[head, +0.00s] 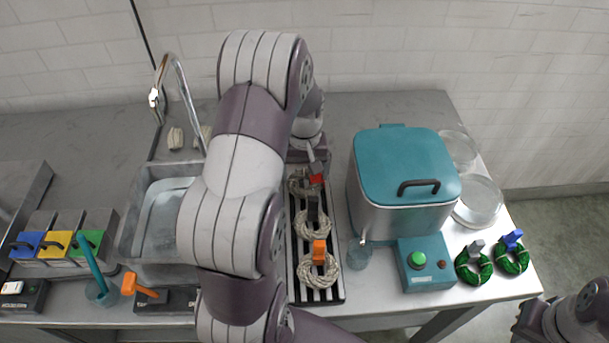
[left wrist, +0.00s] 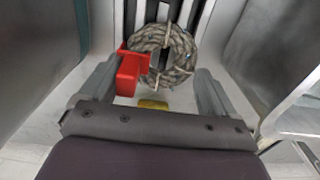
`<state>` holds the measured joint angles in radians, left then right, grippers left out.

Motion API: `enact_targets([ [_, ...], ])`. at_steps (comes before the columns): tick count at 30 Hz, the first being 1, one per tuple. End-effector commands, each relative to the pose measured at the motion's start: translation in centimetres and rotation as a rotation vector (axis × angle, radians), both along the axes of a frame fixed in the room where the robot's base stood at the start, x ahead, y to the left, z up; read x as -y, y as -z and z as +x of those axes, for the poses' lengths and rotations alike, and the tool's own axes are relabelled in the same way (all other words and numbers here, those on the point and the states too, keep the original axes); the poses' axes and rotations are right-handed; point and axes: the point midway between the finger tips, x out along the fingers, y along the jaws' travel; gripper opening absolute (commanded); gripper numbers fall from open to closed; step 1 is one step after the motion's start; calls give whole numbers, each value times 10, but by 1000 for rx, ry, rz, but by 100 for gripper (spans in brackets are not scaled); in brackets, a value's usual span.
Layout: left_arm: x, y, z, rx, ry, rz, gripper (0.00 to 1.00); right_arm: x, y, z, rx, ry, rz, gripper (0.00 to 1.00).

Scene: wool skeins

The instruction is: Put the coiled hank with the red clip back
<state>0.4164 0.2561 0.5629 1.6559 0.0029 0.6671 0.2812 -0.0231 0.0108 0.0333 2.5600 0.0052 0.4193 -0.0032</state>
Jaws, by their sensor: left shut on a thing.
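The grey-white coiled hank (head: 298,188) with the red clip (head: 316,179) is at the far end of the slatted rack (head: 339,292). My left gripper (head: 309,165) is shut on it. In the left wrist view the hank (left wrist: 178,48) and red clip (left wrist: 130,72) show just beyond the fingers (left wrist: 155,90), with dark slats behind. I cannot tell whether the hank rests on the rack or hangs just above it. Part of my right arm shows at the lower right; its gripper (head: 527,322) is at the picture's edge, its jaws unclear.
Two similar hanks lie nearer on the rack, with a dark clip (head: 313,208) and an orange clip (head: 319,251). A teal-lidded tank (head: 400,210) stands close on the right. A sink (head: 134,232) is on the left. Green hanks (head: 473,266) lie at the right.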

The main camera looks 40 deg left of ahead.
Motion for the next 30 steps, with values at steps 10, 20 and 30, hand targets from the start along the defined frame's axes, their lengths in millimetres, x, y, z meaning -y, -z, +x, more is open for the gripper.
enact_targets([
  [10,0,13,0,2,0,1,61,0,0,0,0,0,0,0],
  [20,0,16,0,1,0,1,100,0,1,0,0,0,0,0],
  [30,-1,-43,1,7,0,3,100,0,-1,0,0,0,0,0],
])
